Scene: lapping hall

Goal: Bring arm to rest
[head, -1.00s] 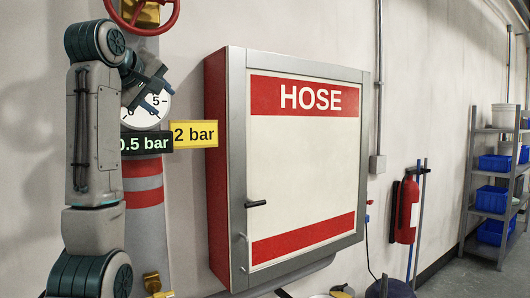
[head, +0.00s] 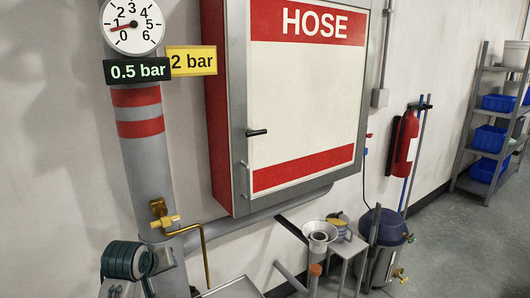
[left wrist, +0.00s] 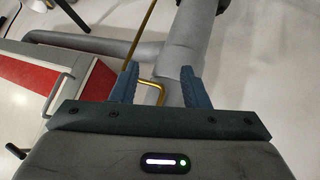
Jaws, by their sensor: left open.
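My left arm shows only as a dark ribbed joint and a piece of link at the lower left of the head view, below the brass valve (head: 163,219). Its fingers cannot be made out there. In the left wrist view my left gripper (left wrist: 160,88) has its two blue fingers apart, with nothing held between them. A bent brass rod (left wrist: 150,88) shows beyond the fingers, beside a grey pipe (left wrist: 196,40). My right gripper is in neither view.
The round gauge (head: 132,25) has its red needle near 0.5, above signs "0.5 bar" (head: 137,71) and "2 bar" (head: 191,61). The hose cabinet (head: 305,100) is shut. A funnel (head: 319,236), a drum (head: 385,250) and a fire extinguisher (head: 404,145) stand to the right.

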